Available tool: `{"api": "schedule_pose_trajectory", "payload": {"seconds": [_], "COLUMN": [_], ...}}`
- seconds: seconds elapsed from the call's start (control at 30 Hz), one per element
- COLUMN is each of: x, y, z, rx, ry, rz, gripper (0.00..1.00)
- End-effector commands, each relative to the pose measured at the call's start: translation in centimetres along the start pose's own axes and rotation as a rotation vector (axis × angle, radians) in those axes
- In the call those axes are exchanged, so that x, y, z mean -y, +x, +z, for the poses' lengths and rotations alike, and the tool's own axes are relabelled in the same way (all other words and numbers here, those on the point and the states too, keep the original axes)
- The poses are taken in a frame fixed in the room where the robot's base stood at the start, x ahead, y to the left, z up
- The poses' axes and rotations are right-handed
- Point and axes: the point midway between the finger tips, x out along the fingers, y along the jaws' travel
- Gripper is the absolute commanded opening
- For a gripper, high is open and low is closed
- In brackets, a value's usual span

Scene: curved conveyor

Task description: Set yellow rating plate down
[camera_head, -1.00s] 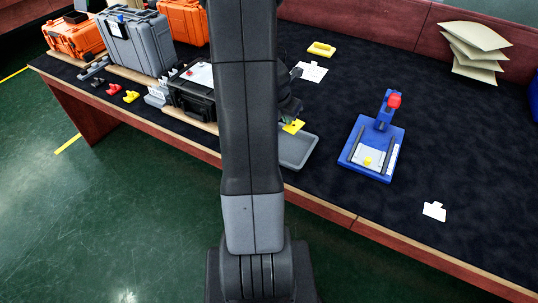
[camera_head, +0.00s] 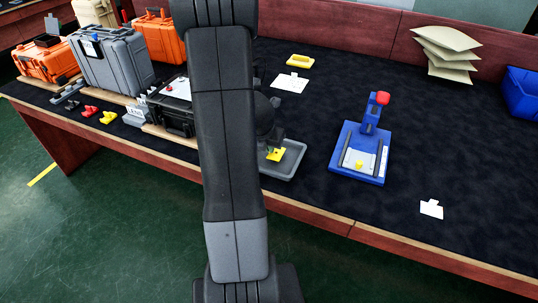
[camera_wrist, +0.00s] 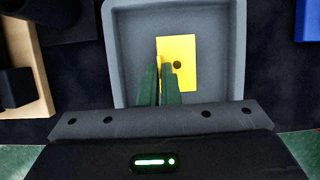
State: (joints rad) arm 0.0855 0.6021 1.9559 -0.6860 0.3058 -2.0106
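The yellow rating plate (camera_wrist: 188,58) is a flat rectangle with a dark round hole. In the wrist view it is over the floor of the grey tray (camera_wrist: 118,50). My gripper's green fingers (camera_wrist: 162,65) are close together at the plate's left edge, with a yellow strip between them, so they look shut on it. In the head view the plate (camera_head: 276,155) shows at the left part of the tray (camera_head: 296,160), below my gripper, which my arm partly hides. I cannot tell whether the plate touches the tray floor.
A blue fixture (camera_head: 358,165) with a red knob stands right of the tray. A black case (camera_head: 172,115) is to the left. A white card (camera_head: 290,83) and a yellow part (camera_head: 299,61) lie behind. Another white card (camera_head: 431,209) lies at right. The table between is clear.

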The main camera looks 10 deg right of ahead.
Motion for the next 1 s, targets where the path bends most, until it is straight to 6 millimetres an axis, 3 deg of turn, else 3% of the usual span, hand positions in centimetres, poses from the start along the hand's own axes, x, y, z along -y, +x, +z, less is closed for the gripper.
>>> {"api": "schedule_pose_trajectory", "payload": {"seconds": [0.03, 0.13, 0.53, 0.67, 1.0], "x": [0.0, 0.1, 0.0, 0.0, 0.0], "y": [1.2, 2.1, 2.4, 2.3, 2.0], "z": [-0.5, -0.9, -1.0, -1.0, -0.8], "rx": [-0.001, -0.001, 0.000, 0.000, 0.000], "ry": [0.000, 0.000, 0.000, 0.000, 0.001], "rz": [-0.001, -0.002, -0.001, -0.001, -0.001], "gripper": [0.00, 0.00, 0.00, 0.24, 0.25]}}
